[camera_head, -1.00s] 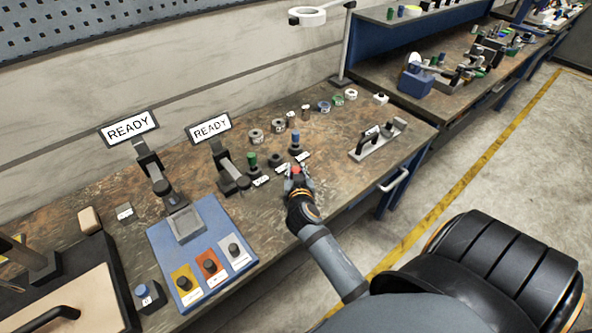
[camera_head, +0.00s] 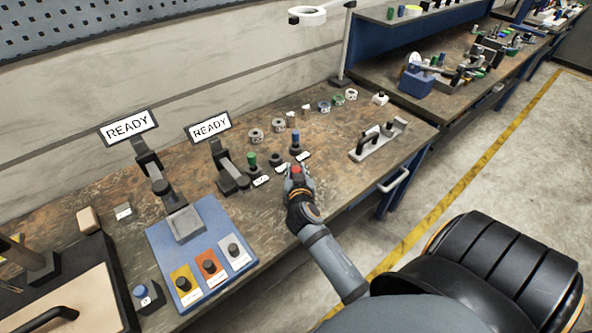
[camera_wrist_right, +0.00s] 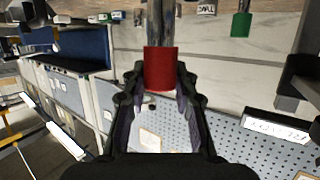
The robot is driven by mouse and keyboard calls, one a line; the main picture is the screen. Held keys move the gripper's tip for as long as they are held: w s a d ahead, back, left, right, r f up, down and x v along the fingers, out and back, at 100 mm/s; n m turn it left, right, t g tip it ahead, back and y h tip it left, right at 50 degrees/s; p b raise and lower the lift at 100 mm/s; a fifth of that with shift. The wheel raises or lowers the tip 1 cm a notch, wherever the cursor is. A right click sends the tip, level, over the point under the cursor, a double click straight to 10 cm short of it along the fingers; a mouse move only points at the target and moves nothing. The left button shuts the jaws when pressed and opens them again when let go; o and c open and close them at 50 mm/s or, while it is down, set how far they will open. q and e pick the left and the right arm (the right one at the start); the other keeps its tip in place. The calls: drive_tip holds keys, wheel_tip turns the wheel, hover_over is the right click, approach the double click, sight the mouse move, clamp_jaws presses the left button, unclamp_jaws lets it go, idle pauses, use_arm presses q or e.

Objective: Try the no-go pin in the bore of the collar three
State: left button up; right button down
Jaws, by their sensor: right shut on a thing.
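My right gripper (camera_head: 298,176) is over the bench near its front edge, shut on the red-handled no-go pin (camera_head: 296,170). In the right wrist view the red handle (camera_wrist_right: 160,68) sits between the two fingers, and a grey metal shank (camera_wrist_right: 160,22) runs out of the top of the picture. Several ring-shaped collars stand in a row behind the gripper, among them a grey one (camera_head: 256,135) and a green-marked one (camera_head: 324,106). I cannot read which is collar three. The pin is apart from the collars. My left gripper is not in view.
A green-handled pin (camera_head: 252,160) and a blue-handled pin (camera_head: 295,140) stand in dark holders left of and behind the gripper. A fixture with a black handle (camera_head: 370,143) is at right.

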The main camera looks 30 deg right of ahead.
drive_tip(key=shift+f+b, duration=1.95)
drive_tip(key=shift+b, duration=0.2)
idle(0.7)
drive_tip(key=shift+r, duration=0.15)
idle(0.8)
drive_tip(key=shift+r+p, duration=1.65)
drive_tip(key=shift+r, duration=0.25)
wheel_tip(320, 180, up, 5)
drive_tip(key=p, duration=0.4)
